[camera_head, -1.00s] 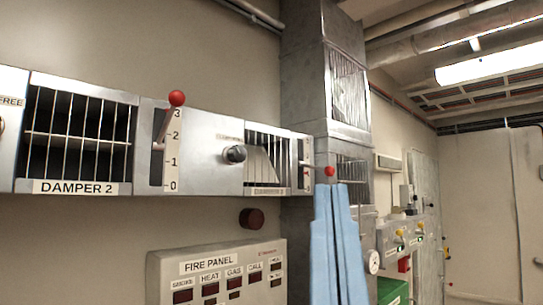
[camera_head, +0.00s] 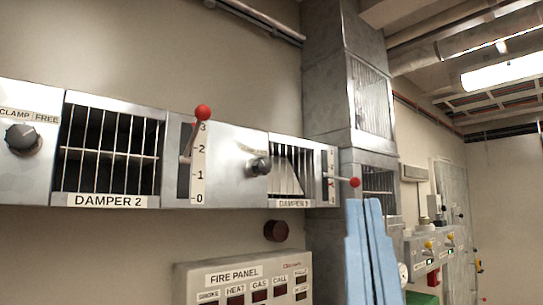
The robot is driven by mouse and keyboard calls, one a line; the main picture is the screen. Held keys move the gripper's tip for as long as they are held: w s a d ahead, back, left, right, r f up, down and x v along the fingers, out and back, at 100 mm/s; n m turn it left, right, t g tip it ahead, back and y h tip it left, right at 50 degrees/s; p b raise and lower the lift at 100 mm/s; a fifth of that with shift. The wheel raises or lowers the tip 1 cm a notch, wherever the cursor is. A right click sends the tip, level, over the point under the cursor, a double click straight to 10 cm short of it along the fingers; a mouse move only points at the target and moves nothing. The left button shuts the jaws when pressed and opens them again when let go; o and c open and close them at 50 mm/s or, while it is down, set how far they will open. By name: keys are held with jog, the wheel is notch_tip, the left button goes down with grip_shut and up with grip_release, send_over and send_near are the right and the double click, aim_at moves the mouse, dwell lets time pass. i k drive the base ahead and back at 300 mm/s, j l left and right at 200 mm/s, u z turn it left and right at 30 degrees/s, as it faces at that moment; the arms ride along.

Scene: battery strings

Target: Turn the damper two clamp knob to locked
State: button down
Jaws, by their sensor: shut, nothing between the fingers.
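The clamp knob (camera_head: 22,138) is a dark round knob at the far left, on the metal panel left of the DAMPER 2 grille (camera_head: 108,148). Labels reading CLAMP and FREE show above it, partly cut by the picture edge. Which way the knob points is too small to tell. The damper 2 lever (camera_head: 202,113) has a red ball and stands near 3 on its scale. My gripper (camera_head: 364,203) has light blue fingers, shut and empty. It is at the lower right, well away from the knob and below another red-balled lever (camera_head: 354,182).
A second dark knob (camera_head: 260,165) sits between the damper 2 scale and another grille (camera_head: 290,170). A fire panel (camera_head: 250,275) and a dark red round fixture (camera_head: 277,231) are on the wall below. A metal duct (camera_head: 345,100) stands behind my gripper.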

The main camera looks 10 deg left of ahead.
aim_at(21, 138)
jog(key=u, duration=1.4)
